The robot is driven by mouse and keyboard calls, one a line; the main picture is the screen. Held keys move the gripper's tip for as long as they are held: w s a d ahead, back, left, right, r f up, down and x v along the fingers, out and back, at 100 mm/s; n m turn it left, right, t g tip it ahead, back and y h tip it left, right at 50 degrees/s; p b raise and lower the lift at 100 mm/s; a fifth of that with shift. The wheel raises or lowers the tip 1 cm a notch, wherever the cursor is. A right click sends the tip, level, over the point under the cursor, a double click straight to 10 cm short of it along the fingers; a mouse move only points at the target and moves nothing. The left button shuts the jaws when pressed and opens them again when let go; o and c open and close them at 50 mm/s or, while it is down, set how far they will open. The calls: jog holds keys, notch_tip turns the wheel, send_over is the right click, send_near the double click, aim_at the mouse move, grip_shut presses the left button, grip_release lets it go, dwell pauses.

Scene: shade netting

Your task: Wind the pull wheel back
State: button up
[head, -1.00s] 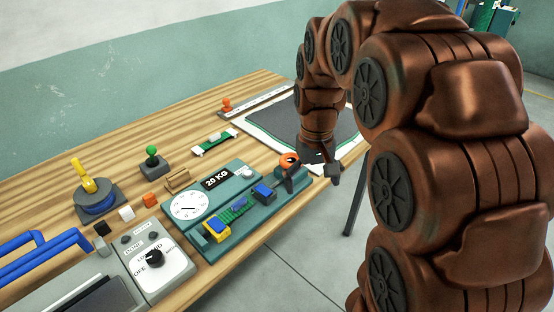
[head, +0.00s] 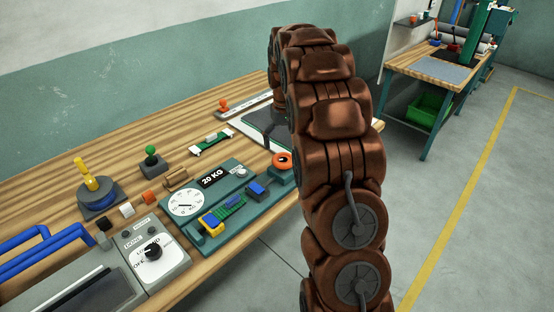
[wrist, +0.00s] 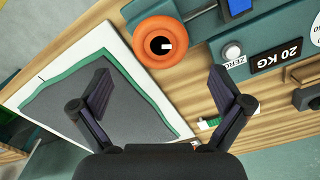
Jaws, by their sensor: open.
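The pull wheel, an orange ring with a dark hub (head: 283,160), sits at the right end of the teal pull tester (head: 222,228). In the wrist view the orange wheel (wrist: 137,38) is at the top, beyond my fingertips. My gripper (wrist: 160,82) is open and empty, its two dark fingers spread below the wheel and apart from it. In the head view my arm hides most of the gripper; a dark finger shows behind the wheel. A small green strip (head: 229,208) lies between the tester's yellow-and-blue clamp (head: 212,222) and blue clamp (head: 257,188).
A grey netting sheet with green edging (wrist: 75,100) lies on white board. The tester has a dial (head: 185,203) and a 20 KG label. A green-knobbed lever (head: 151,156), yellow-handled device (head: 87,175) and mode-knob box (head: 153,252) stand left. Floor is clear at right.

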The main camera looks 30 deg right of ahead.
aim_at(284, 158)
jog(key=shift+f+p, duration=1.35)
jog(key=shift+f, duration=2.55)
jog(key=c, duration=1.1)
jog(key=shift+b, duration=0.4)
